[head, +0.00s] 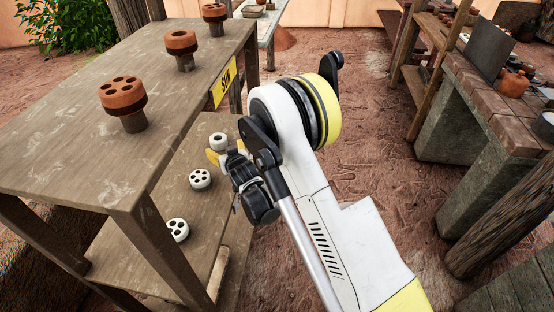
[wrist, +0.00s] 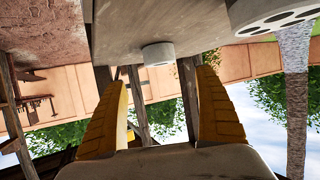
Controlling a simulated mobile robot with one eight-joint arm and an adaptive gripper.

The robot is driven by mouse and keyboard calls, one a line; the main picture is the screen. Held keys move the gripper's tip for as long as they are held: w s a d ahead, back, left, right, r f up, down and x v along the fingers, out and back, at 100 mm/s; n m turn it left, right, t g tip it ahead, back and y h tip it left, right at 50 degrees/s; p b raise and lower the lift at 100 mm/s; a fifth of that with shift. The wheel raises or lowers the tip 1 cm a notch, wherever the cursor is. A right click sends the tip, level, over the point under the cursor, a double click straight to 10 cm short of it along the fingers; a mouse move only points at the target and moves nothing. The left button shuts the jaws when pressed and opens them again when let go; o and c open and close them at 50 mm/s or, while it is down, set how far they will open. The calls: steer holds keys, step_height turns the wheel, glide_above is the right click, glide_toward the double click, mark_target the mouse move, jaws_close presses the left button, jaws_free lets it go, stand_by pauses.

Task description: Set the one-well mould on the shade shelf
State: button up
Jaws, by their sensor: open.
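A small round white mould (head: 218,140) with what looks like one dark well stands at the far end of the lower shelf (head: 147,243). My gripper (head: 226,152) is just beside it in the head view, fingers apart and empty. In the wrist view, which is upside down, a pale mould (wrist: 157,54) stands on the shelf board, ahead of the open gripper (wrist: 163,78) and apart from it. Three red-brown pieces on dark stems stand on the upper top: one with several wells (head: 122,92), a middle one (head: 181,42) and a far one (head: 214,12), whose wells are unclear.
Two other white moulds with several wells, a middle one (head: 200,179) and a near one (head: 177,230), share the lower shelf. The upper tabletop (head: 60,130) overhangs it and bears a yellow sign (head: 224,83). A brick-topped bench (head: 490,110) is at right, with open ground between.

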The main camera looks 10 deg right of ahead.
steer(key=s+d+r+m+g+h, duration=0.1)
steer(key=s+d+r, duration=0.6)
steer(key=r, duration=0.3)
steer(key=s+d+r+m+g+h, duration=0.1)
steer(key=s+d+r+g, duration=0.1)
steer(key=s+d+r, duration=0.65)
steer(key=s+d+r+g, duration=0.1)
steer(key=s+d, duration=0.2)
steer(key=s, duration=0.9)
steer(key=s+d+r+g+h, duration=0.1)
steer(key=s+d, duration=0.3)
steer(key=s, duration=0.8)
steer(key=shift+m+g, duration=0.4)
steer(key=shift+g, duration=0.2)
